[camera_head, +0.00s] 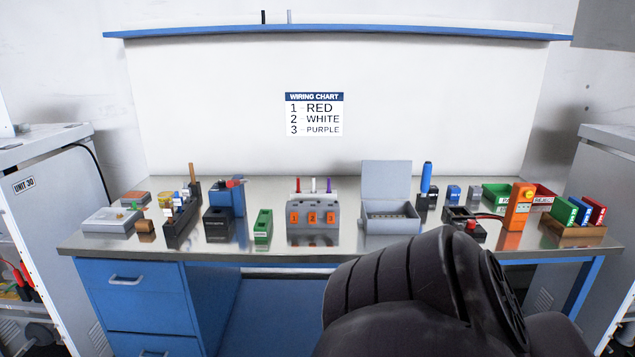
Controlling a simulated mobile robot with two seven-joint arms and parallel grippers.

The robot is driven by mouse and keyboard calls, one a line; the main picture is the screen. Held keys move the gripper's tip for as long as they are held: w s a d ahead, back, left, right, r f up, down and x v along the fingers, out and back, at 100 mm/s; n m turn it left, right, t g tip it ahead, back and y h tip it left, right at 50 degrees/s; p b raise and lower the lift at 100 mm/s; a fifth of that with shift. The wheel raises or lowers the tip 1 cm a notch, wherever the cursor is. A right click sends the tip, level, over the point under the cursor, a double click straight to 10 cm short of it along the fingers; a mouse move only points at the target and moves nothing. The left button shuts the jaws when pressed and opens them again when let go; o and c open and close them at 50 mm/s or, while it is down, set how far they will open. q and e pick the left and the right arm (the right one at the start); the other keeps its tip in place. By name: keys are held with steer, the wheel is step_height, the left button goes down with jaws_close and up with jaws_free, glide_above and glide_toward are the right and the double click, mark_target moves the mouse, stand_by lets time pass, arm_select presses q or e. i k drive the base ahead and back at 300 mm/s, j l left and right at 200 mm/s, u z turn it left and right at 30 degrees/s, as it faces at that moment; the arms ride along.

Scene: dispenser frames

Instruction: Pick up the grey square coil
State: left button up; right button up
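A small grey block (474,193) stands on the right half of the metal bench, just right of a similar small blue block (453,192). It may be the grey square coil, but it is too small to tell for sure. Nothing touches it from my side. A dark link of my own arm fills the lower right of the picture, in front of the bench. Neither of my grippers shows.
A grey open-lidded box (386,180), a terminal unit with three coloured wires (313,215), and an orange meter (519,206) stand on the bench. Green and red bins (497,195) sit right of the grey block. Bare bench (270,252) shows at the front left.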

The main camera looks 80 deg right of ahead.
mark_target(475, 192)
steer(key=z, duration=3.35)
